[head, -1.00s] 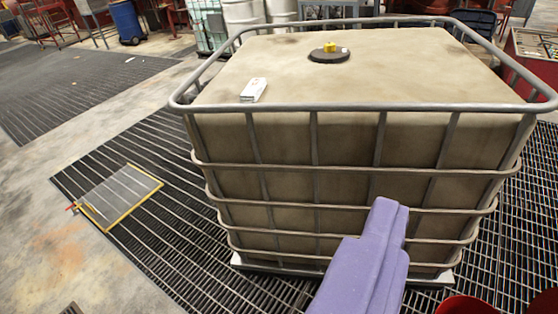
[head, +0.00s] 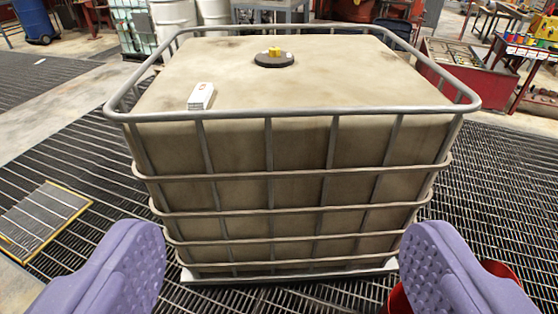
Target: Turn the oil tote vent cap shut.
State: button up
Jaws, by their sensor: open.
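The oil tote (head: 290,160) is a large tan tank in a grey tubular cage, standing in the middle of the head view. On its top is a round black lid (head: 273,61) with a small yellow vent cap (head: 274,51) at its centre. My gripper (head: 285,262) shows as two purple padded fingers at the lower left and lower right. They are wide apart with nothing between them but the view of the tote's front. The gripper is well short of the cap and in front of the cage. How far the cap is turned cannot be made out.
A white box-like item (head: 201,96) lies on the tote's top near the front left. The cage's top rail (head: 290,112) runs around the top edge. A red bucket (head: 400,298) is partly hidden behind the right finger. Dark floor grating (head: 500,190) surrounds the tote.

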aim_at(274, 51)
jog(key=i, duration=1.3)
jog(key=i+l, duration=0.1)
jog(key=i, duration=1.2)
jog(key=j+u, duration=0.05)
jog(key=j, duration=0.05)
